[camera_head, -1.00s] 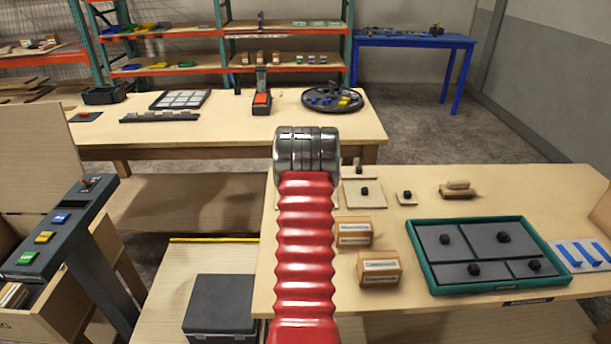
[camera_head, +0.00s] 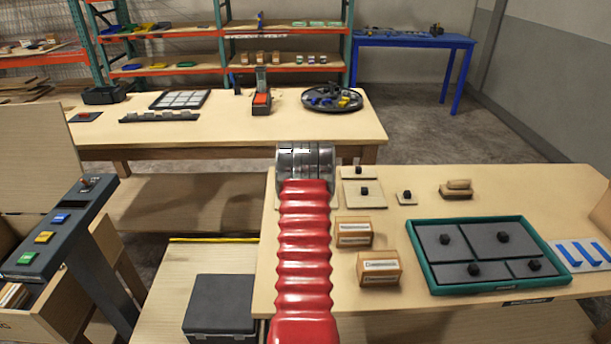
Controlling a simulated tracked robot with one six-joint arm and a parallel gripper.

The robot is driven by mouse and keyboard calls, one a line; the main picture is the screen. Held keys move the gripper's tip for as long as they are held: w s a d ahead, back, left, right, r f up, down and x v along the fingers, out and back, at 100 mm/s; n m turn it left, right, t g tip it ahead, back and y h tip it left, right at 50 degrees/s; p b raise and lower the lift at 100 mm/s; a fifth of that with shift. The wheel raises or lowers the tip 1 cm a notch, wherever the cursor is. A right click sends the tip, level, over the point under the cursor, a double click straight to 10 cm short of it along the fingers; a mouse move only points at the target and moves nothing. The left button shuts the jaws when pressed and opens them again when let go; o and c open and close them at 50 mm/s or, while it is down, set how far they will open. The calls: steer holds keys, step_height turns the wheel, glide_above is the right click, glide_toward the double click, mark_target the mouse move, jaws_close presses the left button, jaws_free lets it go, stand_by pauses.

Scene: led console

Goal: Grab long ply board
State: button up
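Several light ply pieces with black knobs lie at the back left of the right-hand table: a squarish one (camera_head: 352,200), a small one behind it (camera_head: 348,172) and a small one to its right (camera_head: 401,202). I cannot make out a clearly long board among them. My red ribbed arm with its silver end joint stands in front of the table's left part and hides what lies behind it. A strip of a light piece shows just right of the silver joint. My gripper's fingers do not show.
On the right-hand table (camera_head: 450,195) are two labelled wooden blocks (camera_head: 354,232), a wooden float-like block (camera_head: 456,191) and a teal tray (camera_head: 421,262) of grey panels. A dark case (camera_head: 220,302) is left of my arm. A button console (camera_head: 62,225) stands at left.

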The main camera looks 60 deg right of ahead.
steer(key=shift+c, duration=0.6)
jaws_close()
step_height(320, 180, up, 10)
stand_by(0.6)
